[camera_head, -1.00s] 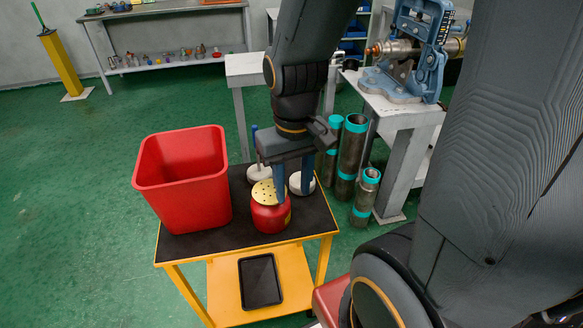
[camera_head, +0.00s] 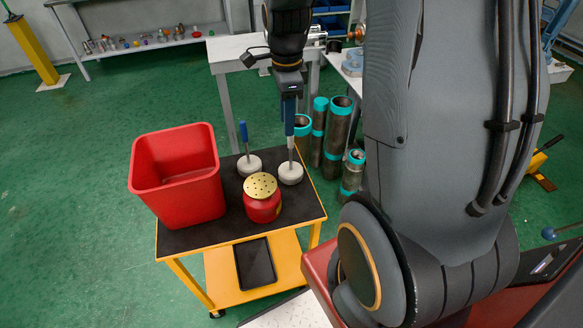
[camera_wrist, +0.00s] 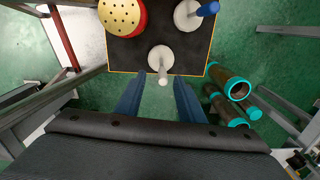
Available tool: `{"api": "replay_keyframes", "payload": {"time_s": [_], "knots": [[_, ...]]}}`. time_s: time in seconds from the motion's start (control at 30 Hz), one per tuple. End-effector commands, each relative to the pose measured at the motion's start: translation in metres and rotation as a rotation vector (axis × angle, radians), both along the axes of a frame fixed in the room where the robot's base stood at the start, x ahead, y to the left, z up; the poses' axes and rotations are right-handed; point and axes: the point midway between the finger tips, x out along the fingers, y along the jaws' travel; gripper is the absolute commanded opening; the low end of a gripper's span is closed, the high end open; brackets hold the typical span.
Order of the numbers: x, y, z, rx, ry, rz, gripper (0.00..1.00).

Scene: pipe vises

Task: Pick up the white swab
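The white swab (camera_head: 290,173) stands upright on the dark top of the yellow cart, its pale handle rising from a round white head. In the wrist view the white swab (camera_wrist: 160,57) points its handle end toward the gap between my fingers. My gripper (camera_head: 289,132) is directly above it, fingers pointing down. In the wrist view my gripper (camera_wrist: 161,76) is open, with one blue finger on each side of the handle's line. I cannot tell whether the handle end is between the fingertips or just short of them.
A blue-handled swab (camera_head: 246,163) stands just left of the white one. A red can with a perforated yellow lid (camera_head: 262,198) and a red bin (camera_head: 178,180) share the cart top (camera_head: 206,233). Teal-banded pipes (camera_head: 338,135) stand on the floor to the right.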

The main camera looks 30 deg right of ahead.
Motion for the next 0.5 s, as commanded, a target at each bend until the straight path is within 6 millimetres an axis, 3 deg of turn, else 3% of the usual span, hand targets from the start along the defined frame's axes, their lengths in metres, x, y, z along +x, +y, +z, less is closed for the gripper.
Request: {"api": "replay_keyframes", "payload": {"time_s": [0.2, 0.5], "knots": [[0.006, -0.009, -0.005, 0.004, 0.013, -0.157, 0.35], [0.006, -0.009, -0.03, 0.004, 0.015, -0.168, 0.35]]}}
